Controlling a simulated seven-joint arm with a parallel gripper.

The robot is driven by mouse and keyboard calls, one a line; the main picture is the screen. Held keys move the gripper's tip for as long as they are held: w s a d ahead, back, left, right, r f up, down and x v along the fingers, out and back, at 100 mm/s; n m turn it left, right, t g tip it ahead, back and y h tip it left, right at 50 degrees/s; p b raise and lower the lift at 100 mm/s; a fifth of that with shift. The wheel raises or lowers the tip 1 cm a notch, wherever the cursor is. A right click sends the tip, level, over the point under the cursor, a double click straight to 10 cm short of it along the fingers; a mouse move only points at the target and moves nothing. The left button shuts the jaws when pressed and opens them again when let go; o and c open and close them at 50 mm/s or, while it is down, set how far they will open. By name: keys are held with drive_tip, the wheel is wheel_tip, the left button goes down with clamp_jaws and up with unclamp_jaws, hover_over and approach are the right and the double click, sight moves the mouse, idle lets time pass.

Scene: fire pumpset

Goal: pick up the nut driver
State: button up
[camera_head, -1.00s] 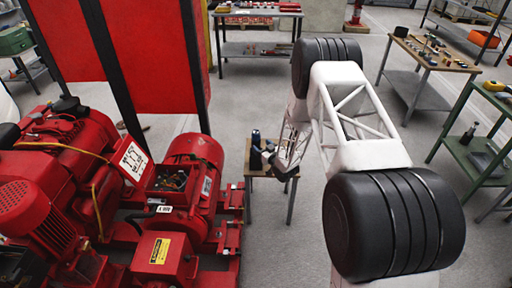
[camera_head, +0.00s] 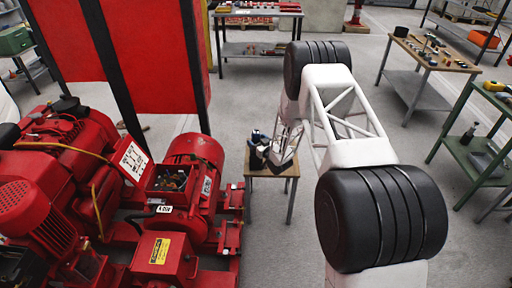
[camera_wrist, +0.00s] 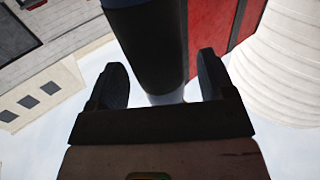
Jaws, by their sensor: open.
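A dark blue-black cylinder (camera_head: 257,136), likely the nut driver, stands on a small wooden-topped table (camera_head: 283,171). My gripper (camera_head: 262,153) is right at it and partly hides it in the head view. In the wrist view the dark cylinder (camera_wrist: 148,42) runs between the two dark fingers of my gripper (camera_wrist: 160,68). The fingers are spread, with a visible gap on the right side of the cylinder. I cannot tell whether either finger touches it.
Red pump machinery (camera_head: 185,190) stands close to the left of the small table, with a tall red panel (camera_head: 150,60) behind. A wooden workbench (camera_head: 430,50) and a green table (camera_head: 480,160) are at right.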

drive_tip(key=shift+w+a, duration=0.3)
drive_tip(key=shift+w, duration=0.1)
drive_tip(key=shift+c, duration=0.3)
drive_tip(key=c, duration=1)
drive_tip(key=shift+r, duration=0.25)
drive_tip(key=shift+r, duration=4.9)
